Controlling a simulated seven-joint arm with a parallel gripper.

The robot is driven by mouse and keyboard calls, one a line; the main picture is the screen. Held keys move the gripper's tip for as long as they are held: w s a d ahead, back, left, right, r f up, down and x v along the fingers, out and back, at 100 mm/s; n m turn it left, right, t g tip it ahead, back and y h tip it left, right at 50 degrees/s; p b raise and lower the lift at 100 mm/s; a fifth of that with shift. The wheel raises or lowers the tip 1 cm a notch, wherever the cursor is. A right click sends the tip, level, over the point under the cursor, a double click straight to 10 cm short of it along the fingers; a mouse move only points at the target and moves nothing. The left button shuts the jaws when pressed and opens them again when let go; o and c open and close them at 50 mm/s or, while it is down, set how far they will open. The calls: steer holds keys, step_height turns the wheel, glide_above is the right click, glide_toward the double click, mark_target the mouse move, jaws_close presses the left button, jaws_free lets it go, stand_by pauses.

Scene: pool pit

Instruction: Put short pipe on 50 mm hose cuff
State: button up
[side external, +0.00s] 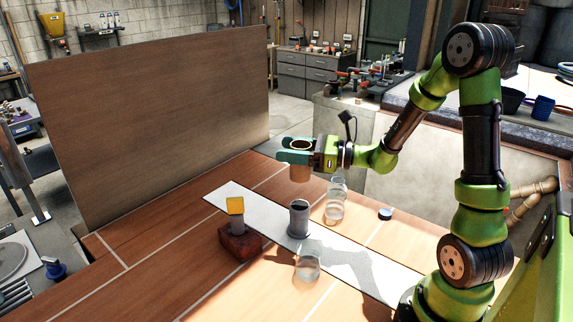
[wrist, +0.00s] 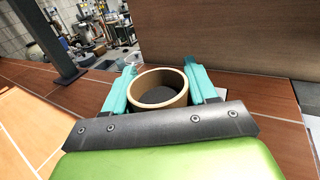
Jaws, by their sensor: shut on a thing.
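My gripper (side external: 297,150) is shut on a short tan pipe (side external: 300,173), holding it upright by its upper part. In the wrist view the pipe (wrist: 147,102) is a tan ring between the two teal fingers (wrist: 158,88), with a dark area inside it. A grey upright cylinder with a dark open top, probably the 50 mm hose cuff (side external: 299,219), stands on the white strip. The pipe is above it, with a visible gap in the side view. Whether the two are exactly in line I cannot tell.
Clear cylinders stand at the front (side external: 307,267) and behind right (side external: 334,210) of the grey one. A red-brown block (side external: 240,244) bears a grey post with a yellow top (side external: 235,205). A brown panel (side external: 150,105) stands behind.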

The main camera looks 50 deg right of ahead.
mark_target(292, 180)
steer(key=shift+s+f, duration=0.1)
steer(key=shift+f, duration=3.85)
steer(key=shift+f, duration=0.1)
steer(key=o, duration=1.1)
